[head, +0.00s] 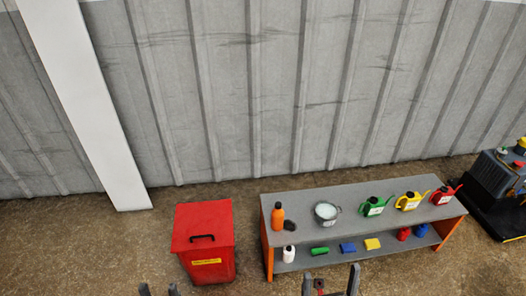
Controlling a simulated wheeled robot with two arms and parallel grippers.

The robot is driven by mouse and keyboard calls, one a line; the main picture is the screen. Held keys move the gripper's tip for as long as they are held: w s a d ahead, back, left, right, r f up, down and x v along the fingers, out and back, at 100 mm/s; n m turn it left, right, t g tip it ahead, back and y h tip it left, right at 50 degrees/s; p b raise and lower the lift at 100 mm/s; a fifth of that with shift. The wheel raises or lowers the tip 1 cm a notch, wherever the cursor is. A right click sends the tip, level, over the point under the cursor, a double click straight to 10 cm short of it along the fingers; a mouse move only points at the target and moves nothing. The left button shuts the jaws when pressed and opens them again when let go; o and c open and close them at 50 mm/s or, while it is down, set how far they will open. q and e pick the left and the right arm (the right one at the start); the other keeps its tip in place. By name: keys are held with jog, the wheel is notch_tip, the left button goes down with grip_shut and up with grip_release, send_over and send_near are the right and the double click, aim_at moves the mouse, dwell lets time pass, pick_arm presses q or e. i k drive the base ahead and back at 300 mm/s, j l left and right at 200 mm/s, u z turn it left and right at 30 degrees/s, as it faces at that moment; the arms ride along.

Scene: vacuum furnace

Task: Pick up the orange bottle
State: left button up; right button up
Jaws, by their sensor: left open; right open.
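The orange bottle (278,216) stands upright at the left end of the grey top of a low bench (330,193). It has a dark cap. My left gripper (159,290) shows only as fingertips at the bottom edge, in front of the red bin. My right gripper (331,281) is at the bottom edge, in front of the bench. Both grippers are open, empty and well apart from the bottle.
Beside the bottle are a dark object (290,225) and a metal pot (326,213); green (373,206), yellow (411,201) and red (444,195) cans stand further right. The lower shelf holds several small items. A red bin (205,243) stands left of the bench, a dark machine (499,180) right.

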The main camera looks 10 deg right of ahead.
aim_at(277, 213)
jog(key=i+l+u, duration=0.1)
jog(key=l, duration=0.2)
jog(key=i+l+u, duration=0.1)
jog(key=i+l, duration=0.15)
jog(key=i+l+u, duration=0.15)
jog(key=l, duration=0.3)
jog(key=i+l+u, duration=0.1)
jog(key=l, duration=0.2)
jog(key=i+l+u, duration=0.1)
jog(key=l, duration=0.3)
jog(key=i+l+u, duration=0.1)
jog(key=l, duration=0.25)
